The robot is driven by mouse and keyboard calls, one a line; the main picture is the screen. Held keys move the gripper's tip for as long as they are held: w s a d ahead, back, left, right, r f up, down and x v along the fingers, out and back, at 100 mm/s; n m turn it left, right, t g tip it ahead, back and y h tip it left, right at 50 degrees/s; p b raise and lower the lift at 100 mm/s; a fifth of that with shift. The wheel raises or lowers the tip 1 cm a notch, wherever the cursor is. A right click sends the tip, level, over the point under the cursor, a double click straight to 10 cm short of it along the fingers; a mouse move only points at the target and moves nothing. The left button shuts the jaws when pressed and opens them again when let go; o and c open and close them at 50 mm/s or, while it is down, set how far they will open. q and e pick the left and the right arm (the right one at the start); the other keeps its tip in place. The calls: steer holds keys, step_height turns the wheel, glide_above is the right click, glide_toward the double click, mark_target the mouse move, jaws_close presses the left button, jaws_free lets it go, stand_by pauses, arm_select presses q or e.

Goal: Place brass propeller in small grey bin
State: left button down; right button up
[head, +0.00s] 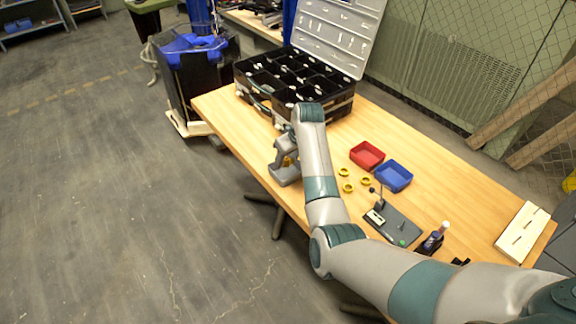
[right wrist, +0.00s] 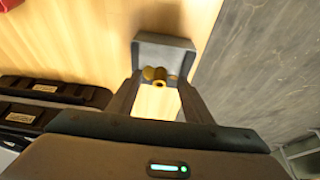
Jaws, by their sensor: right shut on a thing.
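My right gripper (head: 287,160) is shut on the brass propeller, which shows between its fingertips in the right wrist view (right wrist: 159,82) and as a small gold patch in the head view. The small grey bin (head: 286,177) sits at the table's near-left edge, directly under the gripper. In the right wrist view the bin (right wrist: 165,42) shows just beyond the propeller, which overlaps its near part. Whether the propeller touches the bin cannot be told. My left gripper is not in view.
A red bin (head: 367,155), a blue bin (head: 394,176) and several yellow rings (head: 348,187) lie to the right. An open black compartment case (head: 290,85) stands behind. A dark plate with a small stand (head: 395,225) and a bottle (head: 433,240) lie nearer.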

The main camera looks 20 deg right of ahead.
mark_target(288, 166)
steer(key=shift+f+p, duration=0.5)
steer(key=shift+f, duration=1.5)
steer(key=shift+f, duration=0.1)
steer(key=o, duration=0.8)
steer(key=b+v, duration=0.1)
steer(key=v, duration=1.1)
steer(key=shift+d, duration=0.1)
